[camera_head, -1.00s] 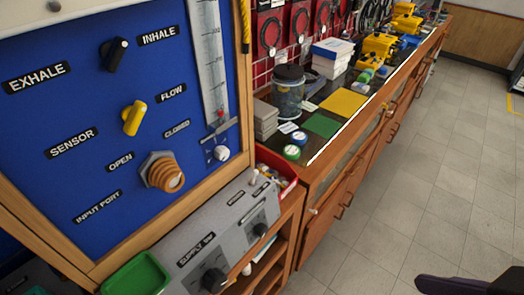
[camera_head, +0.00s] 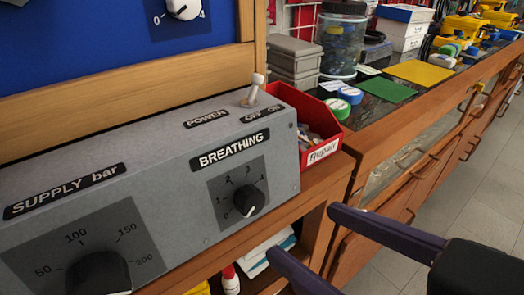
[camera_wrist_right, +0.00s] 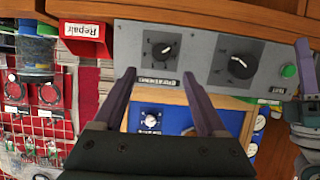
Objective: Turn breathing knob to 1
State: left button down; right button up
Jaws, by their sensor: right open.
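The breathing knob (camera_head: 248,201) is a small black knob with a white mark, on a dark dial numbered 0 to 4. The dial sits on the grey sloped control box (camera_head: 165,165), under the BREATHING label (camera_head: 230,151). The white mark lies on the knob's lower side; I cannot tell its exact setting. My right gripper (camera_head: 303,231) is open and empty, right of the knob and apart from it. In the right wrist view the box appears upside down, with the breathing knob (camera_wrist_right: 162,49) beyond the open fingers (camera_wrist_right: 158,75). Part of my left gripper (camera_wrist_right: 306,100) shows at the right edge there.
The larger supply knob (camera_head: 98,273) is left of the breathing dial. A power toggle switch (camera_head: 254,90) stands up on the box top. A red Repair bin (camera_head: 320,153) adjoins the box's right end.

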aim_at(255, 202)
jog(key=b+x, duration=0.1)
jog(key=x, duration=0.9)
grip_shut()
dwell(0.4)
